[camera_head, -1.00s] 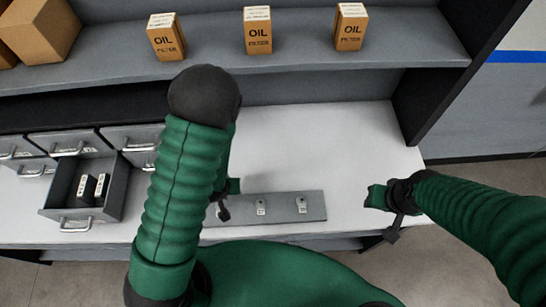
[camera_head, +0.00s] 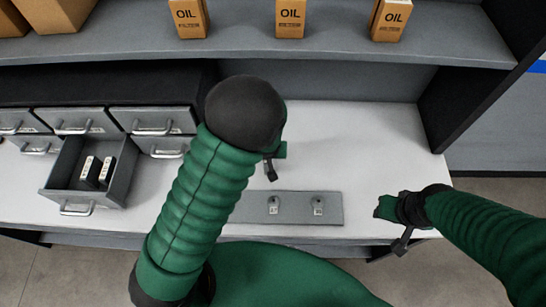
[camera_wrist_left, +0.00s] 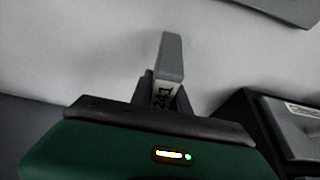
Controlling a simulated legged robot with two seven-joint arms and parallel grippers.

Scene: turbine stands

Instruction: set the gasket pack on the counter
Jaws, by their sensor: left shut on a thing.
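My left gripper (camera_wrist_left: 168,75) is shut on a small dark pack with a white label reading "241" (camera_wrist_left: 162,97), seen in the left wrist view. I take this as the gasket pack; most of it is hidden by the near finger. In the head view the left arm hides most of the gripper (camera_head: 271,168), and the pack cannot be made out. The gripper is over the white counter (camera_head: 350,140), behind the grey strip; its height is unclear. My right gripper (camera_head: 402,242) is at the counter's front right edge; its jaws are too small to read.
An open drawer (camera_head: 124,180) at left holds dark packs with white labels (camera_head: 98,171). A grey strip (camera_head: 296,217) with small metal fittings lies near the front edge. Oil filter boxes (camera_head: 290,18) stand on the shelf above. The counter's middle and right are clear.

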